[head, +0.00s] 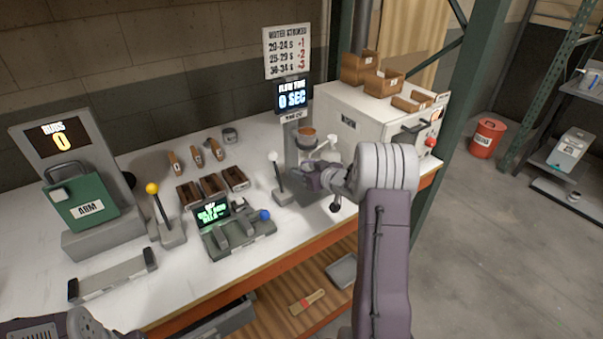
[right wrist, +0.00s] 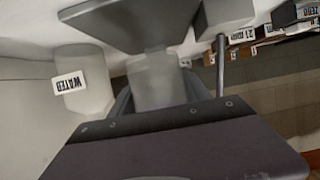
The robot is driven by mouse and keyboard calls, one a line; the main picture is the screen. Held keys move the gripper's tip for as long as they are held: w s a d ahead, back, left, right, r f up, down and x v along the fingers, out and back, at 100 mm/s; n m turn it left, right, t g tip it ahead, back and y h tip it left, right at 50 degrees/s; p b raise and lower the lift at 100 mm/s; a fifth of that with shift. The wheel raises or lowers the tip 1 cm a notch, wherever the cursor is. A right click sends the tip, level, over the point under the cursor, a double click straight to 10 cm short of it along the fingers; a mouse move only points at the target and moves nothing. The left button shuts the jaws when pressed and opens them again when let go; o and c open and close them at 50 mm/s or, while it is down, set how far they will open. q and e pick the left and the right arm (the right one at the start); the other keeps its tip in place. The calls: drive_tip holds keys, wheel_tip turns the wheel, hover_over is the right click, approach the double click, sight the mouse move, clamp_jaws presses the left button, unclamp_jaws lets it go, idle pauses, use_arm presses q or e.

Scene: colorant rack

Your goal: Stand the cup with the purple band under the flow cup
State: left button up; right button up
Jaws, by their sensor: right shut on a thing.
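The flow cup (head: 306,133) is copper-coloured and sits in a grey stand (head: 290,158) under the "0 SEC" display, in the head view. My right gripper (head: 316,179) is low in front of this stand. In the right wrist view it is shut on a pale, translucent cup (right wrist: 158,82), partly hidden by dark grey parts.
A lever with a white ball (head: 272,157) stands left of the stand. A jar labelled WATER (right wrist: 88,95) is close beside the held cup in the right wrist view. A white cabinet (head: 350,125) is to the right. Wooden trays (head: 212,186) and a green-screen device (head: 236,238) are to the left.

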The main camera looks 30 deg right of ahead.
drive_tip(key=shift+w+d, duration=0.1)
drive_tip(key=shift+w, duration=1.2)
wheel_tip(320, 180, down, 4)
drive_tip(key=shift+s+r+b, duration=0.1)
drive_tip(key=shift+r+b, duration=0.15)
drive_tip(key=shift+b, duration=0.15)
drive_tip(key=shift+f, duration=0.15)
drive_tip(key=o, duration=1.3)
